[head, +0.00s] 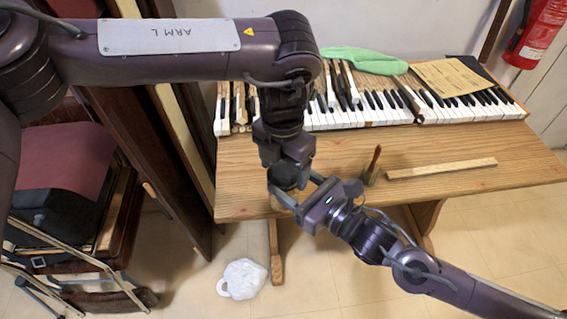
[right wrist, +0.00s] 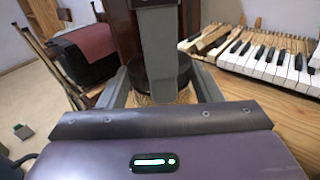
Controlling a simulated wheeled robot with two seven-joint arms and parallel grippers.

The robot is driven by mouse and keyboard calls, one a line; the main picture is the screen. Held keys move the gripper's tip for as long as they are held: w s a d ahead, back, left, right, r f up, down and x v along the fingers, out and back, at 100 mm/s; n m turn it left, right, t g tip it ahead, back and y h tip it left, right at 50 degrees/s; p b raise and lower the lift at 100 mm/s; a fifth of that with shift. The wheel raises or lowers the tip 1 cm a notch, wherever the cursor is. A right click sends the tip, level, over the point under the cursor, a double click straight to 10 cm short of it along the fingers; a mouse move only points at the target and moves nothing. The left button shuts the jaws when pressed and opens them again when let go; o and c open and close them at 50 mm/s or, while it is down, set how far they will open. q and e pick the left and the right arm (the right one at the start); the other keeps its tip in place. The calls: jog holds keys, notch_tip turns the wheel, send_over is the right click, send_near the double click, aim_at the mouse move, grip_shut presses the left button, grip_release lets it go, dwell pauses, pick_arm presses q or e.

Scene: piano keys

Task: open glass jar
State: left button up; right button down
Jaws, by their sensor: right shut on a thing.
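The jar stands at the front left of the wooden table, mostly hidden by my grippers. Its dark lid (head: 283,178) is at the top, and its pale tan lower part (right wrist: 187,97) shows in the right wrist view between my right fingers. My right gripper (head: 293,194) comes in from the right and is shut on the jar below the lid. My left gripper (head: 287,172) points down from above at the lid. In the right wrist view a grey left finger (right wrist: 158,50) overlaps the lid (right wrist: 188,70); whether it grips is unclear.
Piano keys (head: 340,118) run along the back of the table (head: 340,155). A green cloth (head: 365,60) and paper (head: 450,77) lie on them. A brush (head: 373,165) and wooden strip (head: 442,168) are right of the jar.

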pick_arm(q)
jog(key=c, duration=0.8)
jog(key=shift+n, duration=1.7)
jog(key=shift+c, duration=0.2)
jog(key=shift+s, duration=0.1)
jog(key=o, duration=1.1)
